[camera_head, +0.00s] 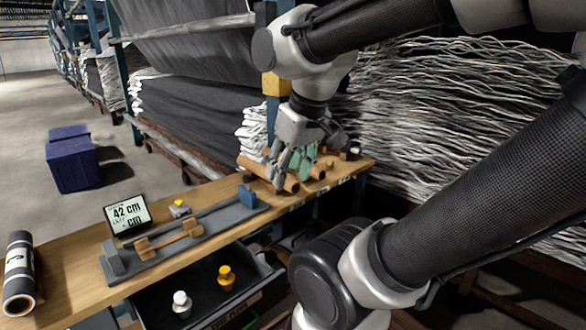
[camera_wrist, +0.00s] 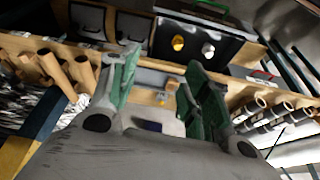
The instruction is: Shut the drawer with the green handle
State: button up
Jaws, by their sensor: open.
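The drawer with the green handle (camera_wrist: 215,5) is pulled open under the worktable. In the head view its dark tray (camera_head: 205,299) shows below the table edge, with a white-topped piece (camera_head: 181,303) and a yellow-topped piece (camera_head: 226,277) inside. Only a bit of the green handle (camera_head: 252,319) shows there, at the bottom edge. My gripper (camera_head: 291,165) is open and over the right part of the table, by the brown tubes, apart from the drawer. In the wrist view the open gripper (camera_wrist: 160,72) is empty, with the drawer beyond its fingers.
The wooden table (camera_head: 75,262) carries a display (camera_head: 128,214), a grey fixture (camera_head: 180,243) with a wooden piece, brown tubes (camera_head: 253,167) and a black roll (camera_head: 19,272). A red handle (camera_wrist: 262,75) shows nearby. Blue crates (camera_head: 72,163) stand on open floor; grey rolls fill the back.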

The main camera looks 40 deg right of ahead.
aim_at(258, 288)
jog(key=j+z, duration=0.2)
jog(key=j, duration=0.25)
jog(key=j+z, duration=0.15)
jog(key=j, duration=0.3)
jog(key=k+j+z, duration=0.2)
jog(key=j, duration=0.25)
jog(key=j+z, duration=0.2)
jog(key=j, duration=0.25)
jog(key=k+j+z, duration=0.2)
jog(key=j, duration=0.2)
jog(key=k+j+z, duration=0.15)
jog(key=j, duration=0.3)
